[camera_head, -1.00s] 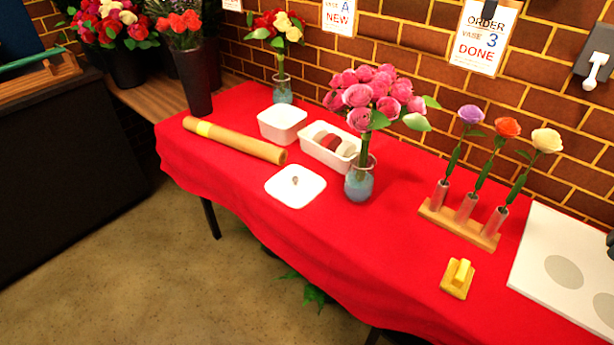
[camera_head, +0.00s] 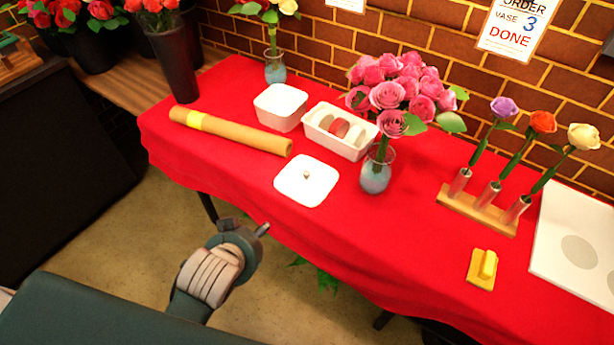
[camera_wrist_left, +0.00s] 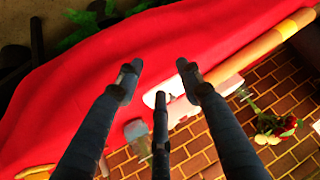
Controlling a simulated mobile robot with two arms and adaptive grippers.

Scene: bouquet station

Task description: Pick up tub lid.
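The tub lid (camera_head: 307,181) is a white square with a small round knob. It lies flat on the red cloth near the table's front edge. The open-looking white tub (camera_head: 281,107) stands behind it. My left gripper (camera_head: 262,230) is off the table's front edge, below and left of the lid and apart from it. In the left wrist view my left gripper (camera_wrist_left: 158,76) has its fingers spread, with nothing between them. A white patch there, probably the lid (camera_wrist_left: 150,98), is partly hidden by a finger. My right gripper is not in view.
A brown paper roll (camera_head: 230,132) lies left of the lid. A white tray (camera_head: 340,132) and a glass vase (camera_head: 376,174) of pink roses stand behind and right. A wooden flower rack (camera_head: 477,211) and yellow block (camera_head: 482,268) are farther right. Cloth in front of the lid is clear.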

